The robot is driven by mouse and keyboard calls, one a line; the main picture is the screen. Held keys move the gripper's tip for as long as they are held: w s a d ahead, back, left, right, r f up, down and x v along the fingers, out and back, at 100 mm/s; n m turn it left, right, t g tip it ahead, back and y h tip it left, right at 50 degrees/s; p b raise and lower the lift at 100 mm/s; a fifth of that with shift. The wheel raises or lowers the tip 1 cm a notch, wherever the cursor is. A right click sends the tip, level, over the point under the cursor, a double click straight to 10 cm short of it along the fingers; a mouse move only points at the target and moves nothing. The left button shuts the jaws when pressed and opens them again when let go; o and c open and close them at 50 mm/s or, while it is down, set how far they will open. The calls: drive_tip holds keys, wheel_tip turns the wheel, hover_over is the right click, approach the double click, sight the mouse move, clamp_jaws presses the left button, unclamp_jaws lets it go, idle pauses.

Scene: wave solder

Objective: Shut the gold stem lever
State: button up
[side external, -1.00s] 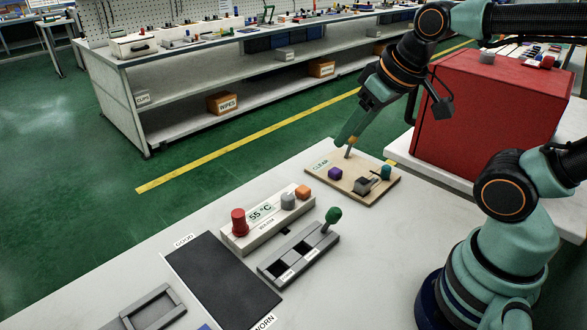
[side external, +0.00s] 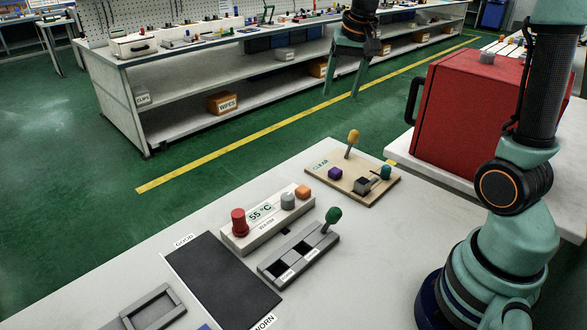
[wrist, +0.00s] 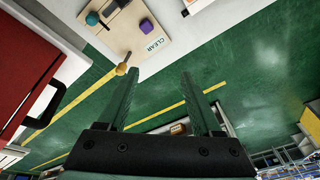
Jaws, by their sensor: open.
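The gold stem lever (side external: 352,142) stands near the back corner of a tan board (side external: 336,193) marked CLEAR. Its stem leans slightly right in the side view, with the knob on top. It also shows in the wrist view (wrist: 122,69), near the tip of the left finger in the picture. My gripper (side external: 341,92) is open and empty. It hangs high above and beyond the table's far edge, apart from the lever.
The board also bears a purple block (side external: 335,173) and a teal-knobbed lever (side external: 385,172). A white unit reading 55 °C (side external: 262,228) and a grey slide with a green knob (side external: 333,214) stand nearby. A red box (side external: 490,115) stands at right.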

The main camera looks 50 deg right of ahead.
drive_tip(key=w+d+f+m+g, duration=0.1)
drive_tip(key=w+d+f+m, duration=0.35)
drive_tip(key=d, duration=0.45)
drive_tip(key=m+g, duration=0.1)
drive_tip(key=m, duration=0.2)
approach(355, 131)
drive_tip(key=d, duration=0.1)
drive_tip(key=f, duration=0.8)
drive_tip(key=w+f, duration=0.1)
drive_tip(key=f, duration=0.3)
drive_tip(key=shift+f, duration=0.35)
clamp_jaws()
drive_tip(key=shift+y, duration=0.3)
